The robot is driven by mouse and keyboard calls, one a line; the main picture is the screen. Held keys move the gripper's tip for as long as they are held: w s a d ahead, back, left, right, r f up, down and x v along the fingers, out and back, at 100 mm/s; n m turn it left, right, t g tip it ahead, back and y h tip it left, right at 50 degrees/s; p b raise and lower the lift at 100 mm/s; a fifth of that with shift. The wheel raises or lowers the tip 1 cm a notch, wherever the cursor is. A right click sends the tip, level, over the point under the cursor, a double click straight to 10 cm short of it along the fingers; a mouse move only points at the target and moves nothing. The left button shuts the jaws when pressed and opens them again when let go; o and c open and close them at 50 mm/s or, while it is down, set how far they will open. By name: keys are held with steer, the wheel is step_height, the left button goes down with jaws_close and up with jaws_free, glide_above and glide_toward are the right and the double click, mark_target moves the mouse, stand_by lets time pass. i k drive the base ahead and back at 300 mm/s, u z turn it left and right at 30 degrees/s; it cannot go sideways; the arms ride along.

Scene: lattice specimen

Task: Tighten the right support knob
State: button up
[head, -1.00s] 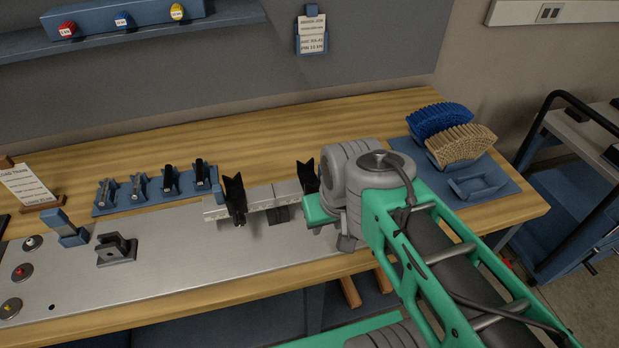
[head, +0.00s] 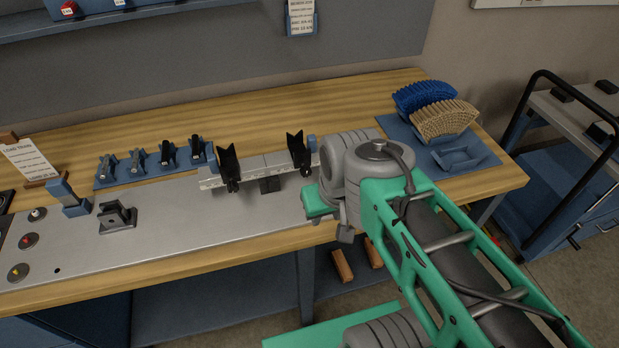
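The right support (head: 296,150) is a black V-shaped holder standing upright on a pale slotted rail (head: 254,170). Its knob is a small dark shape at its foot (head: 306,171), too small to judge how tight it is. The left support (head: 228,165), a matching black holder, stands on the rail further left, with its own dark knob below. My gripper's fingers cannot be made out.
A metal plate (head: 180,240) covers the bench front, with a black bracket (head: 117,217) and several buttons on the left. Several small clamps stand on a blue mat behind. Blue and tan fan-shaped pieces (head: 445,118) stand at the right. A cart (head: 570,140) is beyond the bench's right end.

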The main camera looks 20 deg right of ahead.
mark_target(304, 170)
steer(key=z, duration=0.9)
steer(key=k, duration=1.3)
steer(key=u, duration=1.55)
steer(key=i, duration=0.5)
steer(key=z, duration=0.1)
